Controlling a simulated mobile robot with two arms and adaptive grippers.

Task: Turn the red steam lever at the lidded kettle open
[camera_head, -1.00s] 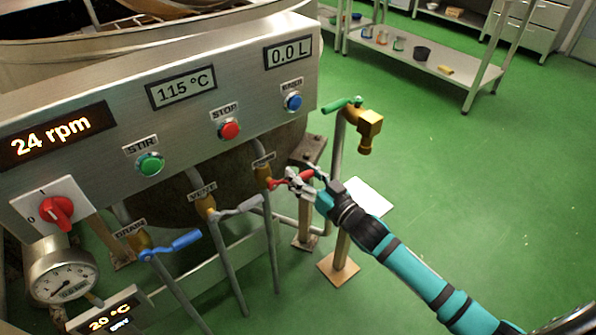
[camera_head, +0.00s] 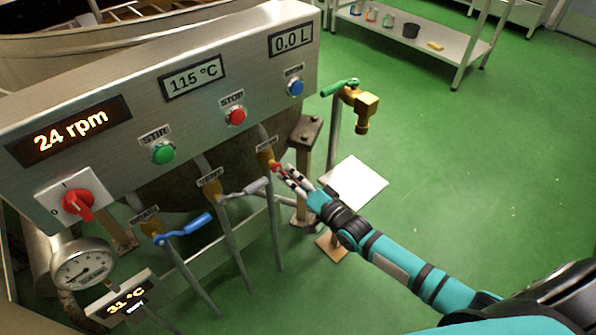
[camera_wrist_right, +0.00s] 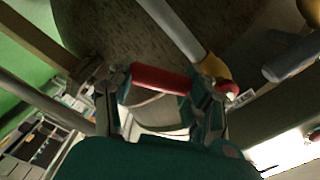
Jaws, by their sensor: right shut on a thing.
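The red steam lever (camera_head: 276,167) sits on a brass valve (camera_head: 264,154) on a pipe below the kettle's control panel. It points right and down from the valve, with much of its grip hidden by my fingers. My right gripper (camera_head: 288,177) is shut on this lever. In the right wrist view the red lever (camera_wrist_right: 160,78) lies across between the two fingers of my right gripper (camera_wrist_right: 160,98). The kettle (camera_head: 60,42) stands behind the panel at upper left. My left gripper is not in view.
A grey vent lever (camera_head: 244,189) and a blue drain lever (camera_head: 184,229) are left of the red one. A brass tap with a green lever (camera_head: 338,88) stands close on the right. The panel (camera_head: 130,75) overhangs the valves.

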